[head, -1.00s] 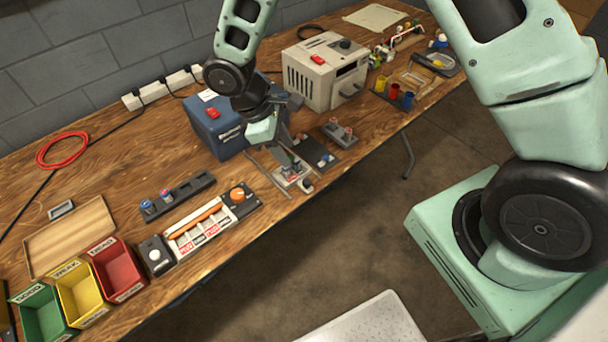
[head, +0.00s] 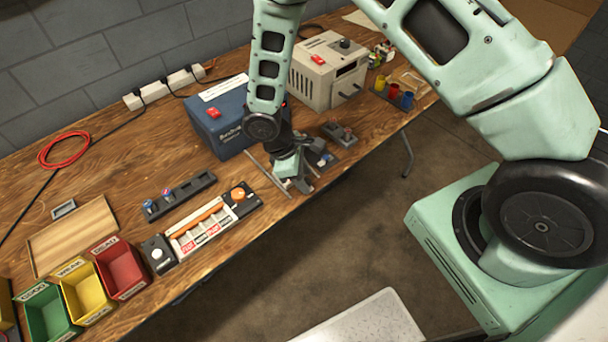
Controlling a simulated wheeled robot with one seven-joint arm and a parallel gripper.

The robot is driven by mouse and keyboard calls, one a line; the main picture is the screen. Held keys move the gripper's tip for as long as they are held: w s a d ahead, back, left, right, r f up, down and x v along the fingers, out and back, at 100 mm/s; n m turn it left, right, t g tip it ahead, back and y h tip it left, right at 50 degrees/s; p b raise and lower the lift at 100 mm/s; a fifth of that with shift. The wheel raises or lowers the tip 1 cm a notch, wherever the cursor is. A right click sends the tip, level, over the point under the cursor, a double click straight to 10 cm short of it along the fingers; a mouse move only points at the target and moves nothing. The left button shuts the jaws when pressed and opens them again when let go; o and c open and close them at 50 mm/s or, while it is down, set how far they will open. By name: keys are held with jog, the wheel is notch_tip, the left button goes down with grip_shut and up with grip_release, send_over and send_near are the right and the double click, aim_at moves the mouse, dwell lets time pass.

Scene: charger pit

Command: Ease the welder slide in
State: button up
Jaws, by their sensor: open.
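The blue box (head: 222,125), which looks like the welder, stands at the back of the bench with a red switch on top. Thin rails (head: 268,174) run from its front toward the bench's front edge. The slide between these rails is mostly hidden behind my gripper, so I cannot tell its exact position. My gripper (head: 300,184) is low at the front end of the rails, pointing down, close to the slide. Its jaws are open; whether they touch the slide is hidden.
A grey holder (head: 340,133) and a dark pad (head: 327,158) lie right of my gripper. A tester strip (head: 205,228) and a dark rack (head: 180,196) lie left. A beige machine (head: 328,70) stands behind right. Green, yellow and red bins (head: 122,270) fill the near left.

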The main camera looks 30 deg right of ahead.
jog(key=shift+d+f, duration=0.1)
jog(key=shift+f, duration=0.1)
jog(key=shift+c, duration=0.3)
grip_shut()
jog(key=shift+w+a, duration=0.25)
jog(key=shift+w, duration=0.6)
jog(key=shift+w+a, duration=0.2)
jog(key=shift+w, duration=0.65)
jog(key=shift+o, duration=0.3)
grip_release()
jog(key=b+v, duration=0.2)
jog(key=v, duration=1.5)
jog(key=shift+r, duration=0.2)
